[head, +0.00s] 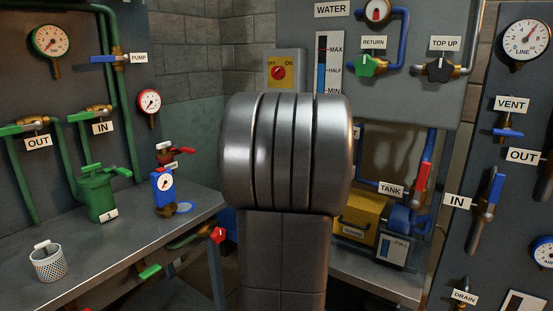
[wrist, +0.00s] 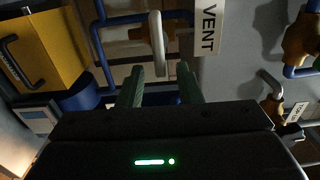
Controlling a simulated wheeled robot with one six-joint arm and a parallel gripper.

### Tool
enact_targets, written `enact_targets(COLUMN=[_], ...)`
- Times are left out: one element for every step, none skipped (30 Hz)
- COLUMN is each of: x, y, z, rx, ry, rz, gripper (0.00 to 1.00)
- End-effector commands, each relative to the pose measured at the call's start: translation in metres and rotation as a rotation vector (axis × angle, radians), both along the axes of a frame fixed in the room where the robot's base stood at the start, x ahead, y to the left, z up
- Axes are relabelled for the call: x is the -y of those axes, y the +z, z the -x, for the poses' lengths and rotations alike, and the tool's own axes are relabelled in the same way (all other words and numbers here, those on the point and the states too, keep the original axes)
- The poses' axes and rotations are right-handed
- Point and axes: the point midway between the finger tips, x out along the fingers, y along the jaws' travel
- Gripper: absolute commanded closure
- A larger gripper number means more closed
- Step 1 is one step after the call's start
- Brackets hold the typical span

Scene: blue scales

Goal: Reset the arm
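My gripper (wrist: 162,78) shows in the wrist view with its two dark green fingers apart and no object held between them. A pale lever handle (wrist: 156,42) appears just past the fingertips, between them in the picture; I cannot tell how far beyond them it is. A VENT sign (wrist: 208,26) is to the right of the fingers. In the head view my own grey arm link (head: 285,150) fills the middle and hides what is behind it; the gripper does not show there.
At left in the head view is a grey bench (head: 130,245) with a green canister (head: 97,195), a blue gauge device (head: 163,188) and a perforated cup (head: 48,262). Panels with pipes and valves stand left, back and right. A yellow box (head: 362,215) sits low at right.

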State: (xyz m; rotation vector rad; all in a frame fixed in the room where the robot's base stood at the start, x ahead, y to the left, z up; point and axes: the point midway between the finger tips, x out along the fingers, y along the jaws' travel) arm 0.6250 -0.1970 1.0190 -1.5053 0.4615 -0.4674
Motion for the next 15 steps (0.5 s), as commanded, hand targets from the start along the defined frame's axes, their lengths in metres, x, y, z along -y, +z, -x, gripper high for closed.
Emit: enact_targets(x=[0.005, 0.007, 0.009, 0.01, 0.011, 0.013, 0.014, 0.014, 0.015, 0.015, 0.015, 0.015, 0.015, 0.015, 0.015], y=[-0.001, -0.001, 0.0, 0.0, 0.0, 0.0, 0.0, 0.0, 0.0, 0.0, 0.001, 0.001, 0.001, 0.0, 0.0], z=[-0.006, -0.009, -0.012, -0.015, -0.016, -0.018, -0.02, -0.021, -0.021, -0.022, -0.022, -0.021, -0.021, -0.021, -0.021], rx=[0.0, -0.001, 0.0, 0.001, -0.001, -0.001, -0.001, -0.001, -0.001, 0.0, -0.001, -0.003, -0.003, -0.003, -0.003], ry=[-0.002, -0.001, -0.001, -0.001, -0.001, -0.001, 0.0, 0.0, 0.0, 0.0, 0.0, 0.0, 0.0, 0.0, 0.0], rz=[0.0, 0.001, 0.001, 0.001, 0.001, 0.001, 0.001, 0.001, 0.001, 0.001, 0.004, 0.006, 0.006, 0.006, 0.006], gripper=[0.68, 0.68, 0.68, 0.68, 0.68, 0.68, 0.68, 0.68, 0.68, 0.68, 0.68, 0.68, 0.68, 0.68, 0.68])
